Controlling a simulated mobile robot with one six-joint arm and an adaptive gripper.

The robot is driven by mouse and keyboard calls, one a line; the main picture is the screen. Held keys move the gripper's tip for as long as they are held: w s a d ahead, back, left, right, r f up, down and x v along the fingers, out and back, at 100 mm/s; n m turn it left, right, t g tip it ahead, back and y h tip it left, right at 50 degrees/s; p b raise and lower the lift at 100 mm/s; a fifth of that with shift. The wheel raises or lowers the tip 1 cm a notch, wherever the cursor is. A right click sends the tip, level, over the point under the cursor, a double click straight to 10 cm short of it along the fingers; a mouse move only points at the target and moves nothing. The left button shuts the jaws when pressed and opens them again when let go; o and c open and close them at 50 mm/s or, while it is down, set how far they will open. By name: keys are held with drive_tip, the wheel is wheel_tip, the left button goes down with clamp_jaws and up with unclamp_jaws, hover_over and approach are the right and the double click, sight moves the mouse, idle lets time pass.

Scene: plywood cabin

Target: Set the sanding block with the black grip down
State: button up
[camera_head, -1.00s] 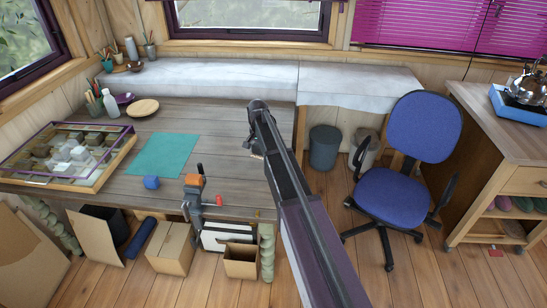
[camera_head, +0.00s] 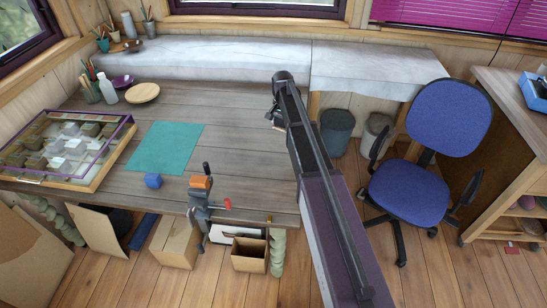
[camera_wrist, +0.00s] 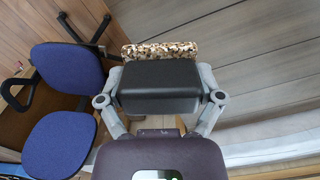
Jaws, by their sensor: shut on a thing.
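In the wrist view my gripper (camera_wrist: 160,72) is shut on the sanding block (camera_wrist: 158,92), with one finger on each side of its black grip. A speckled brown and cream layer shows along the block's far edge. In the head view my gripper (camera_head: 272,116) is near the right end of the grey plank workbench (camera_head: 250,150). There the arm hides most of the block, and I cannot tell its height above the bench.
A blue chair (camera_head: 410,190) stands to the right. Bare planks lie between mat and arm.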

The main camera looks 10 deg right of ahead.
drive_tip(key=shift+w, duration=0.15)
idle(0.3)
drive_tip(key=shift+s+f+b, duration=0.35)
drive_tip(key=shift+s+b, duration=0.05)
drive_tip(key=shift+s, duration=0.15)
drive_tip(key=s+a+f+n+b, duration=0.1)
drive_tip(key=s+f+b, duration=0.4)
drive_tip(key=s, duration=0.2)
drive_tip(key=s+a+f+n+b, duration=0.1)
drive_tip(key=s+f+b, duration=0.3)
drive_tip(key=s, duration=0.4)
drive_tip(key=s+a+f+n+b, duration=0.2)
drive_tip(key=s+f+b, duration=0.3)
drive_tip(key=s, duration=0.2)
drive_tip(key=shift+s+a+f+b, duration=0.2)
drive_tip(key=shift+s+f+b, duration=0.05)
drive_tip(key=shift+f+b, duration=0.1)
drive_tip(key=shift+w, duration=0.15)
drive_tip(key=w, duration=0.4)
drive_tip(key=w+f+b, duration=0.1)
drive_tip(key=w, duration=0.9)
drive_tip(key=shift+w+d+f, duration=0.15)
drive_tip(key=shift+w+d, duration=0.05)
drive_tip(key=shift+d, duration=0.15)
drive_tip(key=shift+w, duration=0.1)
